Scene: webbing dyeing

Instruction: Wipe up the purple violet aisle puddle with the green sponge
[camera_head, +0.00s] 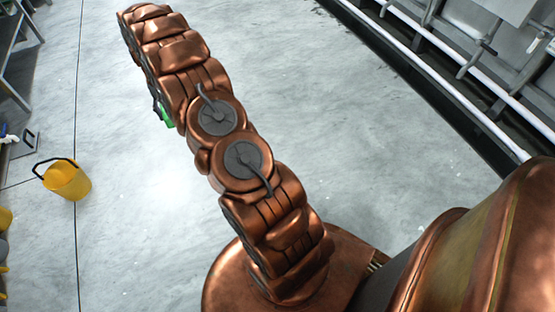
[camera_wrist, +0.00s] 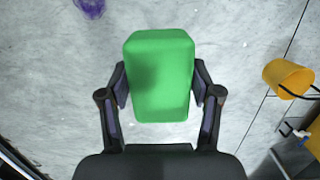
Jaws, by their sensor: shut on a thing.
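My gripper (camera_wrist: 160,90) is shut on the green sponge (camera_wrist: 160,65), with a finger pressed on each side of it in the wrist view. The sponge is held above the grey floor. In the head view only a small green bit of the sponge (camera_head: 167,119) shows beside my arm, and the arm hides the gripper's fingers. The purple puddle (camera_wrist: 91,7) lies on the floor at the top left edge of the wrist view, partly cut off by the frame. It is apart from the sponge. I do not see the puddle in the head view.
A yellow bucket (camera_head: 67,180) with a dark handle stands on the floor at the left; it also shows at the right of the wrist view (camera_wrist: 287,78). Metal pipes and machinery (camera_head: 450,70) line the right side. The floor between is clear.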

